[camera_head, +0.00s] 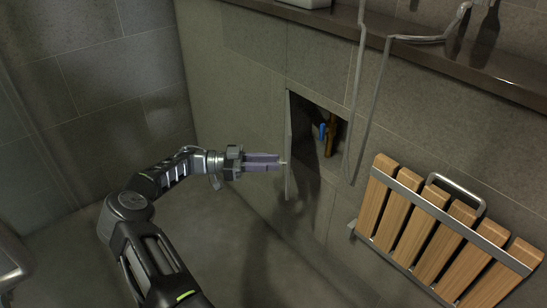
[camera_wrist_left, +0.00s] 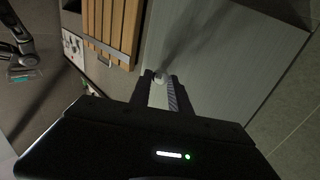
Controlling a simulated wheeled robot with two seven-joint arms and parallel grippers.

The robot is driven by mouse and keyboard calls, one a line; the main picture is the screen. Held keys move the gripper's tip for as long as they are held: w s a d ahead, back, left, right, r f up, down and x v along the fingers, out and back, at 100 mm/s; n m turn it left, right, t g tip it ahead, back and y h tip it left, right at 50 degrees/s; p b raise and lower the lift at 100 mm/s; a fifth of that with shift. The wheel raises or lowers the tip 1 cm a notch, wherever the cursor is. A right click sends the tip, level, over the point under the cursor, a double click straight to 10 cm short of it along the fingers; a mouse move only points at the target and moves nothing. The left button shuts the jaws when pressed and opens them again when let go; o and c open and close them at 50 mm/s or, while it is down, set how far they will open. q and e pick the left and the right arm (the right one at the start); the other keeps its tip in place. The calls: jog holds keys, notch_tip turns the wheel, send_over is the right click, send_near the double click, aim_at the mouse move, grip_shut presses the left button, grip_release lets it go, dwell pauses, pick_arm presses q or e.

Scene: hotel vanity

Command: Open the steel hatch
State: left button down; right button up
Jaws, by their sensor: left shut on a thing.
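The steel hatch door (camera_head: 288,146) stands swung out from the wall on its left edge, seen nearly edge-on. Behind it is the wall recess (camera_head: 327,110), holding a blue item (camera_head: 322,131) and a brown item (camera_head: 331,136). My left gripper (camera_head: 280,162) is at the outer side of the door, shut on its small knob. In the left wrist view the pale knob (camera_wrist_left: 158,79) sits between the fingertips, with the grey door panel (camera_wrist_left: 225,50) behind it. A dark arm part that looks like my right arm shows at the far left of that view; its jaws are unclear.
A wooden slatted seat (camera_head: 440,228) with a metal frame is on the wall right of the recess. A grey hose (camera_head: 374,92) hangs in front of the wall by the recess. A dark ledge (camera_head: 430,55) runs above. The floor left of the door is clear.

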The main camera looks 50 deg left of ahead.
pick_arm(q)
jog(key=c, duration=1.2)
grip_release()
jog(key=shift+c, duration=0.2)
jog(key=shift+r, duration=0.1)
notch_tip(320, 180, up, 10)
jog(key=p, duration=0.2)
